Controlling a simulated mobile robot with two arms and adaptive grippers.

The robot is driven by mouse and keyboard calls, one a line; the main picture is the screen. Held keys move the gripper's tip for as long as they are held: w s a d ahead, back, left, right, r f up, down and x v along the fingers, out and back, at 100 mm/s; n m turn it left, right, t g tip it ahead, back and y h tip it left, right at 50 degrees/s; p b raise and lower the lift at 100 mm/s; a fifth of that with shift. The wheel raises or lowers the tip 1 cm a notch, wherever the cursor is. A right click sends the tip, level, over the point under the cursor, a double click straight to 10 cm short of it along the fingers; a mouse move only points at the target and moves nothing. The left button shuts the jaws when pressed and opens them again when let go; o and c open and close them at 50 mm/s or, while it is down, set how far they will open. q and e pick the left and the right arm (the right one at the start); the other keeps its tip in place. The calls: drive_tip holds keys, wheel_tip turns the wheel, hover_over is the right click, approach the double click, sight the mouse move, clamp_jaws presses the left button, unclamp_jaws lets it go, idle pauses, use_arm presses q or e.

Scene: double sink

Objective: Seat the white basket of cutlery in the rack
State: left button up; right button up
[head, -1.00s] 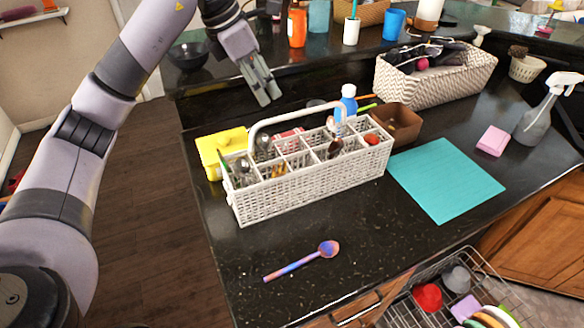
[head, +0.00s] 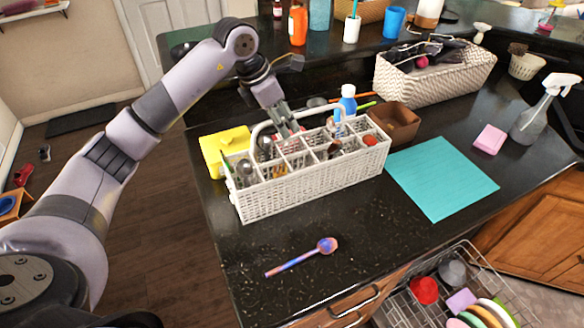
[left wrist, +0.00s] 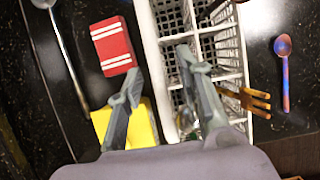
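The white basket (head: 310,181) stands upright on the dark counter, with cutlery in its compartments and a raised white handle. The left wrist view shows its slotted compartments (left wrist: 172,22) and wall from above. My left gripper (head: 287,122) is at the handle, over the basket's far side. In the left wrist view its fingers (left wrist: 161,100) are apart, one over the basket and one beyond its far wall. I cannot tell whether the handle lies between them. The wire rack (head: 398,308) is below the counter at bottom right. My right gripper is out of view.
A purple-blue spoon (head: 302,258) lies in front of the basket. A yellow block (head: 226,150) and a red striped box (left wrist: 113,46) are behind it. A teal mat (head: 442,180) and brown bowl (head: 395,122) are to its right. The rack holds cups (head: 424,290) and plates (head: 490,316).

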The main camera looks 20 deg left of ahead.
use_arm(q)
drive_tip(key=shift+c, duration=0.3)
clamp_jaws()
drive_tip(key=shift+r, duration=0.1)
idle(0.5)
